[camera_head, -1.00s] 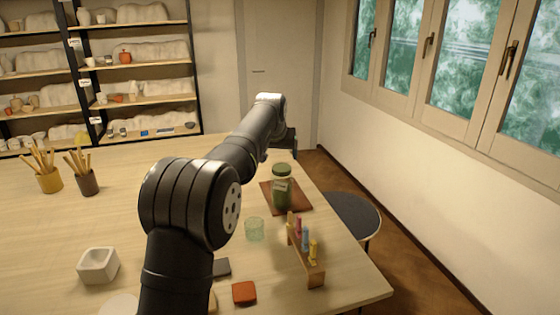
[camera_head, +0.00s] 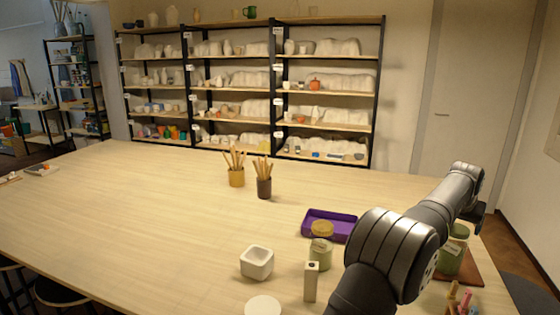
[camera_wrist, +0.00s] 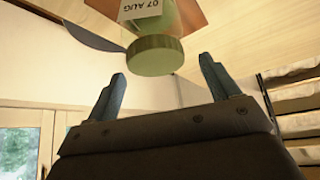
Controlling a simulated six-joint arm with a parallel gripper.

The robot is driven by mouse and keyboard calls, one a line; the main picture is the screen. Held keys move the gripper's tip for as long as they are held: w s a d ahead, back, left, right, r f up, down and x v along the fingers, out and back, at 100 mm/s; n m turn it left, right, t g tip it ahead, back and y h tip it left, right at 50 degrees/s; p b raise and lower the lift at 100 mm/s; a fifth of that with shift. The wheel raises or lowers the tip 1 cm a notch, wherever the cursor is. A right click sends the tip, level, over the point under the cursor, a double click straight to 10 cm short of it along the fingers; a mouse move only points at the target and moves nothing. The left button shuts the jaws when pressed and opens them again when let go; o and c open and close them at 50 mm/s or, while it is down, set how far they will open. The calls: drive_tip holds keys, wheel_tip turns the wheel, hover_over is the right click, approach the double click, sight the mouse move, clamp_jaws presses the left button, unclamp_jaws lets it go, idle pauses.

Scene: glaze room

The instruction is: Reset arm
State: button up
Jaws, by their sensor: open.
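My gripper (camera_wrist: 163,78) is open in the wrist view, with nothing between its two fingers. A jar with a green lid (camera_wrist: 155,55) shows beyond the fingertips, apart from them, with a label reading "07 AUG". In the head view my arm reaches toward the right, and its end is mostly hidden behind its own links. The green jar (camera_head: 453,258) stands on a brown board (camera_head: 470,272) there, partly covered by my arm.
A purple tray (camera_head: 316,231), a cork-topped jar (camera_head: 320,254), a white square bowl (camera_head: 257,263) and a pale block (camera_head: 311,283) stand left of my arm. Two cups of sticks (camera_head: 236,178) (camera_head: 264,188) stand further back. The table's left side is largely clear.

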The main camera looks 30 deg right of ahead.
sight(459, 226)
drive_tip(key=x, duration=0.4)
drive_tip(key=shift+d+f, duration=0.2)
drive_tip(key=shift+f, duration=0.1)
drive_tip(key=shift+w+d+r, duration=0.1)
drive_tip(key=shift+d, duration=0.05)
drive_tip(key=shift+r, duration=1.3)
